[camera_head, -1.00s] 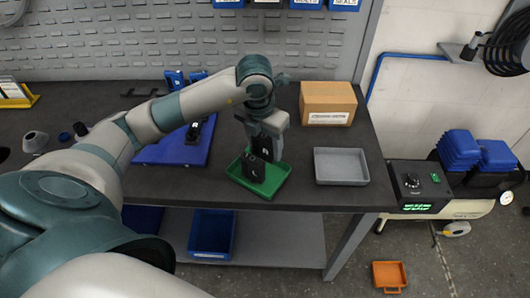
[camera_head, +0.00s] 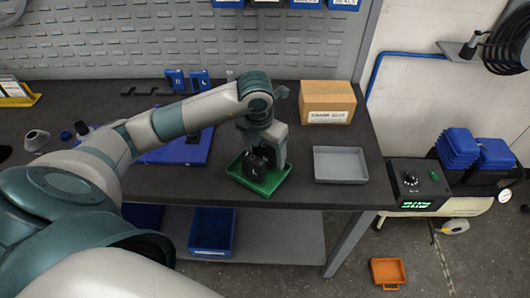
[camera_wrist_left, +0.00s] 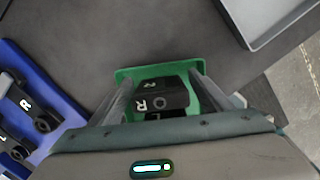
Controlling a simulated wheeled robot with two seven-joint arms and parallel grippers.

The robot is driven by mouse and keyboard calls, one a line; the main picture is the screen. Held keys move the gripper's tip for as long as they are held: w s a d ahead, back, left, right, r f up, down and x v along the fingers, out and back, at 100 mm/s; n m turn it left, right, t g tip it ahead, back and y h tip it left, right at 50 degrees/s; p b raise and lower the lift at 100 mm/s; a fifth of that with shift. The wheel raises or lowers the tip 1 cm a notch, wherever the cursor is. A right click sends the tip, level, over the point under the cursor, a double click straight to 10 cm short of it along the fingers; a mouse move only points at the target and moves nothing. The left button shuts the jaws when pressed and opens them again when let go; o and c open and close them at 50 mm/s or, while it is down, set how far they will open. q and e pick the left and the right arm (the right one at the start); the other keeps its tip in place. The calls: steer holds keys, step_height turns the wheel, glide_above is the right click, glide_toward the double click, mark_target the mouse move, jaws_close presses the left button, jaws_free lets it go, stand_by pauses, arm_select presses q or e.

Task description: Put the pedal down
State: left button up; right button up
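A black pedal (camera_wrist_left: 162,102) marked R shows between the fingers of my left gripper (camera_wrist_left: 161,80) in the left wrist view. The fingertips lie at its two sides, with no clear gap at the tips. In the head view my left gripper (camera_head: 270,150) is low over the green tray (camera_head: 276,190). A black pedal (camera_head: 255,172) marked L stands in this tray, in front of the R pedal, which is mostly hidden there. Whether the R pedal touches the tray floor is hidden. My right gripper is not in view.
A grey tray (camera_head: 341,178) is right of the green tray, and a cardboard box (camera_head: 328,104) stands behind it. A blue mat (camera_head: 180,152) with black parts lies to the left. The black worktop in front of the pegboard has free room between these.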

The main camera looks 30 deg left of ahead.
mark_target(263, 145)
arm_select(q)
steer(key=shift+r, duration=0.1)
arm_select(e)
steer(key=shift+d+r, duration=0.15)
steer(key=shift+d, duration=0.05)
arm_select(q)
steer(key=shift+r, duration=0.15)
steer(key=shift+r, duration=0.3)
steer(key=r, duration=0.2)
steer(key=r+b, duration=0.1)
steer(key=r, duration=0.2)
steer(key=shift+s+r+b, duration=0.3)
steer(key=shift+s+b, duration=0.1)
steer(key=r, duration=0.3)
steer(key=shift+s+r, duration=0.3)
steer(key=shift+r, duration=0.4)
steer(key=shift+s+r, duration=0.2)
steer(key=shift+r, duration=0.3)
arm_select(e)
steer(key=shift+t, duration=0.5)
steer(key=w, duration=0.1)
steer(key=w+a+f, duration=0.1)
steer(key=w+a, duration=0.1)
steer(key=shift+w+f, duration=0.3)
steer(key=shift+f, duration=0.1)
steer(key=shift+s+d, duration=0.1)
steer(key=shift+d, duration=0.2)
